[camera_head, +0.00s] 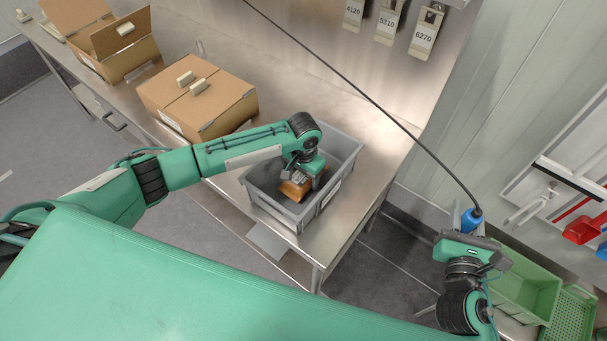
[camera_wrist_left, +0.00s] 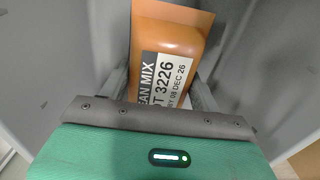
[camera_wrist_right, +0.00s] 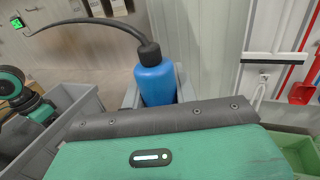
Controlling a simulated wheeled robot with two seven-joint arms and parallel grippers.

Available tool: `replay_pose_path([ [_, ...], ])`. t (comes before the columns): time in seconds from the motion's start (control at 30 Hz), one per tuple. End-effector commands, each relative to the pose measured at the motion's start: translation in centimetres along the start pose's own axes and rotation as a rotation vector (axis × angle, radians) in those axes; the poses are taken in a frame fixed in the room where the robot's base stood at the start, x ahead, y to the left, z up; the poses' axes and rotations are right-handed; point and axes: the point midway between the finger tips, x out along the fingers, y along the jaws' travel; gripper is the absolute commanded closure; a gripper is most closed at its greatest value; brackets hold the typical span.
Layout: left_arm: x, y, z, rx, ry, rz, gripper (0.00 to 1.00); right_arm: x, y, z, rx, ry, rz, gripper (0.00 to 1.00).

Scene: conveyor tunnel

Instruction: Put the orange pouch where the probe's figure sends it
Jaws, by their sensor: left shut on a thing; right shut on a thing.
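The orange pouch (camera_head: 291,189) is inside the grey bin (camera_head: 334,190) on the steel table. My left gripper (camera_head: 301,181) reaches into the bin and is shut on the pouch. The left wrist view shows the pouch (camera_wrist_left: 170,32) between the fingers, its white label partly hidden and reading "EAN MIX", "T 3226" and "08 DEC 26". My right gripper (camera_head: 468,226) is shut on the blue probe handle (camera_head: 472,218), which also shows in the right wrist view (camera_wrist_right: 156,82). A dark cable runs from the handle to the upper left. A small green-lit display (camera_wrist_right: 17,23) shows there, its figure unreadable.
Cardboard boxes (camera_head: 200,108) stand left of the bin on the table (camera_head: 270,90). Wall tags read 4120 (camera_head: 353,10), 5310 (camera_head: 387,22) and 6270 (camera_head: 423,40). Green crates (camera_head: 528,285) are at lower right. Red and blue scoops (camera_head: 583,230) hang at right.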

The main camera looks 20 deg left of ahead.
Motion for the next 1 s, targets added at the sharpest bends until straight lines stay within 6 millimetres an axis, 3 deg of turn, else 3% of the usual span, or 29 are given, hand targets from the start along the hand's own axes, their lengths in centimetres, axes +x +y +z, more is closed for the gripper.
replay_pose_path([
  [0.07, 0.1, 0.0, 0.0, 0.000, 0.000, 0.001, 0.77, 0.0, -0.1, 0.0, 0.000, 0.000, -0.002, 1.00],
  [0.1, 0.2, 0.0, 0.0, 0.000, 0.000, 0.000, 0.33, 0.0, -0.1, 0.0, 0.000, 0.000, -0.002, 1.00],
  [0.2, 0.2, 0.0, 0.0, 0.000, 0.000, 0.000, 0.15, 0.0, -0.1, 0.0, 0.000, 0.000, -0.002, 1.00],
  [0.57, -0.3, 0.0, -0.1, 0.000, 0.001, 0.000, 0.15, 0.0, -0.1, -0.1, 0.000, 0.000, -0.002, 1.00],
  [0.67, -1.5, 0.0, -0.1, 0.001, 0.003, 0.001, 0.15, 0.0, -0.1, -0.5, 0.000, 0.000, -0.002, 1.00],
  [1.0, -8.6, 0.0, -0.1, 0.001, 0.004, 0.000, 0.15, 0.0, -0.1, -2.2, 0.000, 0.000, -0.002, 1.00],
])
